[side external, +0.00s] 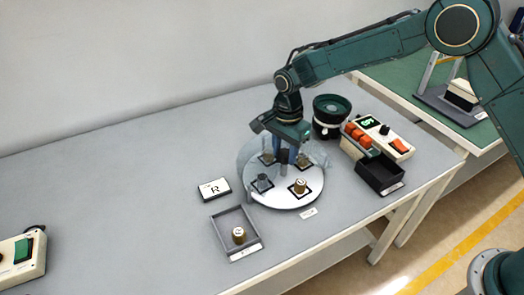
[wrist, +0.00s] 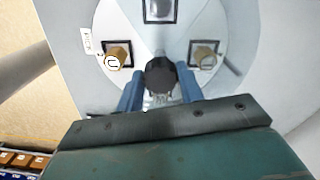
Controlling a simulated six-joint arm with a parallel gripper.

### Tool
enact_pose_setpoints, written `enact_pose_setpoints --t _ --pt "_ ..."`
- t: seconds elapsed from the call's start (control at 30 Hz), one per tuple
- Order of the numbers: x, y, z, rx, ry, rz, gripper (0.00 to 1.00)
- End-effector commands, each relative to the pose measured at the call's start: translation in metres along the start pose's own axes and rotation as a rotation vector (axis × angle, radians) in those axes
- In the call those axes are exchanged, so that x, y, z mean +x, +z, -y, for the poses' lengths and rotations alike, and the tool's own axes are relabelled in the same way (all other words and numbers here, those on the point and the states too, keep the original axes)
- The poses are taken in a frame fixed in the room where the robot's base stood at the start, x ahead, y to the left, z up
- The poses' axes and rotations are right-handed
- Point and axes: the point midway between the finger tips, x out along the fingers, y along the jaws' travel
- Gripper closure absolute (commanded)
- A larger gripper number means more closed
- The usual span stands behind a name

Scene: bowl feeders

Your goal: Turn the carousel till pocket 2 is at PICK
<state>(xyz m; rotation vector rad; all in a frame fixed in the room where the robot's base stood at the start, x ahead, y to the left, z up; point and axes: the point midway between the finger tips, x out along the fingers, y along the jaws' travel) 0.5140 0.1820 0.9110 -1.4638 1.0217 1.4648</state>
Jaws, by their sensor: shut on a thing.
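The carousel (side external: 283,201) is a pale round disc with square dark-framed pockets around a dark central knob (wrist: 160,76). My gripper (wrist: 160,90) has its blue fingers shut on the knob, one on each side. The pocket nearest the small white label (side external: 308,213) holds a brass part (side external: 300,186) with a marked white top; it also shows at left in the wrist view (wrist: 117,57). Another brass part (wrist: 204,56) sits in the right pocket there. The pocket at the top of that view (wrist: 160,9) looks grey.
A clear curved guard (side external: 247,155) stands around the carousel's back left. A grey tray (side external: 222,226) with a brass part (side external: 239,235) and a card marked R (side external: 214,189) lie left. A black bowl (side external: 331,108), control box (side external: 390,138) and black bin (side external: 380,174) stand right.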

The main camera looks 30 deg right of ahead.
Motion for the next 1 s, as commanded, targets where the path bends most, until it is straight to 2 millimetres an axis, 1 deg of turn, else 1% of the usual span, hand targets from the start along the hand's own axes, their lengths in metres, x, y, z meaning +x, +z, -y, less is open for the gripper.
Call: enact_pose_setpoints --t 0.03,0.4,0.9,0.93,0.97,1.0 --pt "-0.0033 -0.0015 0.0021 0.024 -0.008 -0.002 1.00" --pt "-0.0034 -0.0017 0.0022 0.121 -0.008 -0.002 1.00" --pt "-0.0036 -0.0019 0.0022 0.133 -0.008 -0.002 1.00" --pt "-0.0036 -0.0019 0.0022 0.133 -0.008 -0.002 0.59" --pt "-0.0036 -0.0019 0.0022 0.133 -0.008 -0.002 0.53" --pt "-0.0033 -0.0017 0.0020 0.132 -0.008 -0.002 0.45"
